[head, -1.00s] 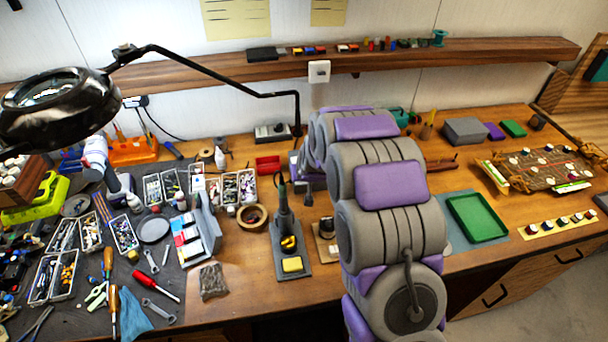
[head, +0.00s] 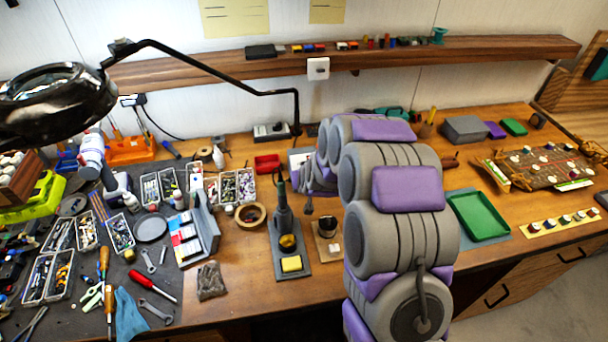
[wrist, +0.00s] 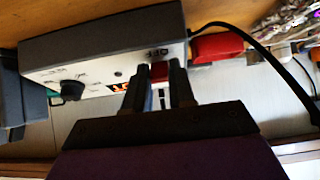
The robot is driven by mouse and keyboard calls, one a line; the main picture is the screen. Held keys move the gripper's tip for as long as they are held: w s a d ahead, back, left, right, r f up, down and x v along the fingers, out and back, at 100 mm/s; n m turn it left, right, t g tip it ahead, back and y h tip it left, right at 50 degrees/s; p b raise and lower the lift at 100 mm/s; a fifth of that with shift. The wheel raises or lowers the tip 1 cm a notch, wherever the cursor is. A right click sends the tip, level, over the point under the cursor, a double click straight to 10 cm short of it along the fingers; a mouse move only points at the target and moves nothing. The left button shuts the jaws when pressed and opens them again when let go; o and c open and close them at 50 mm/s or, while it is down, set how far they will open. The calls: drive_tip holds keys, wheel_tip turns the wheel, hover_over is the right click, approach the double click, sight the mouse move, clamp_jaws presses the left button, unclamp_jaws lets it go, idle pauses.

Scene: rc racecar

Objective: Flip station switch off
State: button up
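The station (wrist: 105,60) is a grey box with a pale front panel, seen upside down in the wrist view. In the head view, part of the station (head: 299,158) shows behind my arm, which hides most of my gripper.
A red bin (head: 267,163) stands left of the station. A soldering iron in its stand (head: 286,235) is in front. A lamp arm and base (head: 296,128) rise behind. Trays and tools crowd the left of the bench; a green tray (head: 478,216) lies right.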

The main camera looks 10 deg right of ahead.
drive_tip(key=o, duration=0.4)
drive_tip(key=shift+f, duration=0.1)
drive_tip(key=shift+o, duration=0.2)
drive_tip(key=shift+s+r, duration=0.35)
drive_tip(key=shift+r, duration=0.15)
drive_tip(key=p+v, duration=0.2)
drive_tip(key=v, duration=1.4)
drive_tip(key=shift+s+p, duration=0.15)
drive_tip(key=shift+p, duration=0.15)
drive_tip(key=shift+a, duration=0.1)
